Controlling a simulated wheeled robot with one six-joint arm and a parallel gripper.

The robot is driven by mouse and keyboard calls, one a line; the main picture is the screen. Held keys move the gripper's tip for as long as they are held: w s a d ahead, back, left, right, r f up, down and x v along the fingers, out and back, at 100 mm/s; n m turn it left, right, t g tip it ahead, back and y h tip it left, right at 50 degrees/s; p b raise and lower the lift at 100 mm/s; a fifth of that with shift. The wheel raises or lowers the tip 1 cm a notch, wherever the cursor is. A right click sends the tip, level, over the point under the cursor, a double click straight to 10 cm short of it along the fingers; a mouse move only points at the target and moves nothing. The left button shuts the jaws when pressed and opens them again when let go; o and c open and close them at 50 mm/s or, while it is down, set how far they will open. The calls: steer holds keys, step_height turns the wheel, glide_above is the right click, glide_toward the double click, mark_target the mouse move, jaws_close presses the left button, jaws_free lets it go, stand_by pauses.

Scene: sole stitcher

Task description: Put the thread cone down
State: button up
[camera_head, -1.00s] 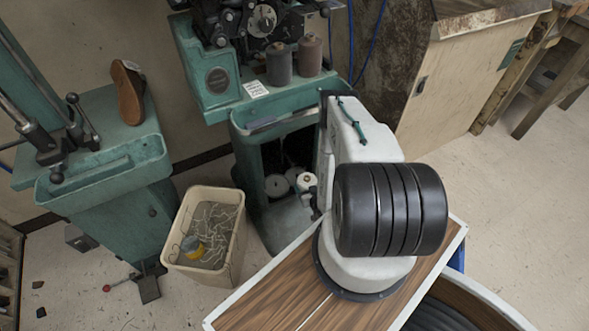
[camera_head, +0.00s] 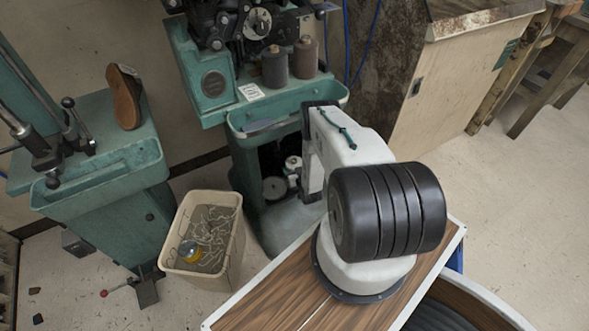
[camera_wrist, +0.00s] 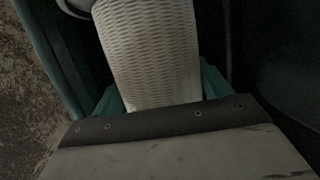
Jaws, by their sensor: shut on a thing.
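A pale thread cone (camera_head: 293,164) is at the dark opening of the green stitcher's lower cabinet (camera_head: 240,160). My gripper (camera_head: 298,176) is shut on the cone, at the end of my white arm; the fingertips are small and dim in the head view. In the wrist view the cone (camera_wrist: 150,55) fills the upper middle, with a woven, off-white surface. Its lower end is hidden behind a dark strip and pale panel. I cannot tell whether the cone touches the cabinet floor. Another pale, round spool (camera_head: 274,188) lies in the opening, left of and below the held cone.
A grey cone (camera_head: 275,66) and a brown cone (camera_head: 305,57) stand on the machine ledge above. A cream bin (camera_head: 205,232) with thread scraps stands left of the cabinet. A brown shoe sole (camera_head: 124,97) rests on the left machine. Open floor lies right.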

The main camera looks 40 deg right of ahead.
steer(key=shift+f, duration=0.15)
steer(key=o, duration=0.9)
steer(key=v, duration=1.2)
